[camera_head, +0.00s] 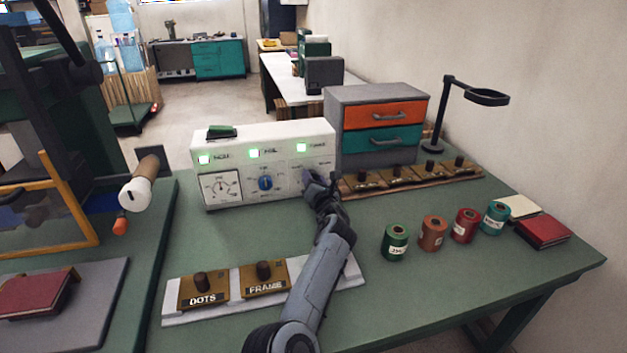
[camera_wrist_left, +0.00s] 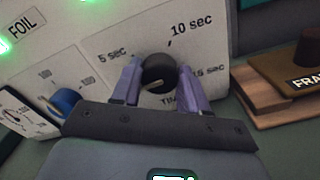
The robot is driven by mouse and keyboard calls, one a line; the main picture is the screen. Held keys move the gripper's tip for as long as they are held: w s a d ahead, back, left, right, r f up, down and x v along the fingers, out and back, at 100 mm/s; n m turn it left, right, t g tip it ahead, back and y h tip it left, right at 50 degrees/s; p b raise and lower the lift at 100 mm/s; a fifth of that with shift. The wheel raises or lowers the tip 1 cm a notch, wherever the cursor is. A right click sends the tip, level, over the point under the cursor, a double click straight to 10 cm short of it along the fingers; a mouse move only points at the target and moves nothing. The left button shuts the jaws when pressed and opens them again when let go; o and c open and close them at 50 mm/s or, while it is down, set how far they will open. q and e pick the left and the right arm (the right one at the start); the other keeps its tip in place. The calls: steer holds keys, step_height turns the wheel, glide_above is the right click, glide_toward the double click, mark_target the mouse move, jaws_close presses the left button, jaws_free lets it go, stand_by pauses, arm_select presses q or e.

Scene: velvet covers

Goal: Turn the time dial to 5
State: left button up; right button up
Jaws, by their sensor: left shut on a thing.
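The time dial is a black round knob (camera_wrist_left: 158,72) on the white control box (camera_head: 262,145). In the left wrist view, "5 sec" is printed to its left, "10 sec" to its upper right and "15 sec" to its right. A short pale mark shows on the knob's lower part; I cannot tell which label it indicates. My left gripper (camera_wrist_left: 158,85) is shut on the knob, with one finger on each side. In the head view my left gripper (camera_head: 313,183) is at the box's right front and hides the dial. My right gripper is not in view.
A blue knob (camera_head: 265,183) and a gauge (camera_head: 221,187) are left of the dial. A drawer unit (camera_head: 378,122) stands behind right. Brass stamps (camera_head: 430,172) lie right of the box, with several spools (camera_head: 433,230) nearer. DOTS and FRAME stamps (camera_head: 264,278) are in front.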

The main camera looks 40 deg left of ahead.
arm_select(q)
steer(key=m, duration=0.5)
steer(key=shift+f+m+p, duration=0.1)
steer(key=shift+m+p, duration=0.2)
steer(key=shift+p, duration=0.05)
steer(key=m, duration=0.4)
steer(key=shift+f+m+p, duration=0.1)
steer(key=shift+m+p, duration=0.2)
steer(key=o, duration=1.1)
steer(key=shift+w, duration=0.1)
steer(key=shift+c, duration=0.2)
